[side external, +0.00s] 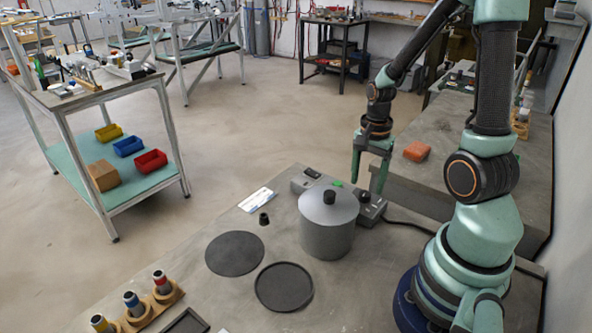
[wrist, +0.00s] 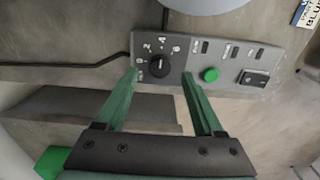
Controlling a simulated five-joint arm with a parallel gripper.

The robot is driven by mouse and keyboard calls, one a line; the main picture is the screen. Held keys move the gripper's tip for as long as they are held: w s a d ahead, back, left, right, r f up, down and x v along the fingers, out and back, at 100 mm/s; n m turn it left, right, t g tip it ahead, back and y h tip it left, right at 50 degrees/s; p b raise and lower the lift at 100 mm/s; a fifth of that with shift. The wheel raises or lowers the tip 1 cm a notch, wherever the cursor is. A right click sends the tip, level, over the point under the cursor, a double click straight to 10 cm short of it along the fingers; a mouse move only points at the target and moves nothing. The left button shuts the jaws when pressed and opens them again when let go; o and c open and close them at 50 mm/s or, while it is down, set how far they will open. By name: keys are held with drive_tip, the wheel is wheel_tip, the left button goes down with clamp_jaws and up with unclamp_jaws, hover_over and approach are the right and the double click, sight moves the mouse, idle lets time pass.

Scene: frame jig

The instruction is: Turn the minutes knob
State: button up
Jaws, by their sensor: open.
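The black round knob (wrist: 157,65) with a white pointer line sits on a grey control panel (wrist: 184,45), with small white markings around it that I cannot read. In the side external view the knob (side external: 365,197) is at the panel's right end, beside the grey pot. My gripper (wrist: 159,72) is open and empty. In the wrist view its two green fingertips appear on either side of the knob, apart from it. In the side external view my gripper (side external: 367,184) hangs just above the panel's right end, fingers pointing down.
A green button (wrist: 210,75) and a black rocker switch (wrist: 253,78) share the panel. A grey lidded pot (side external: 327,228) stands close in front. Two dark discs, a small black piece (side external: 264,219) and a wooden rack (side external: 147,308) occupy the table's front. A black cable leaves the panel.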

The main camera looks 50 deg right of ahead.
sight(365, 193)
drive_tip(key=shift+f, duration=1.6)
clamp_jaws()
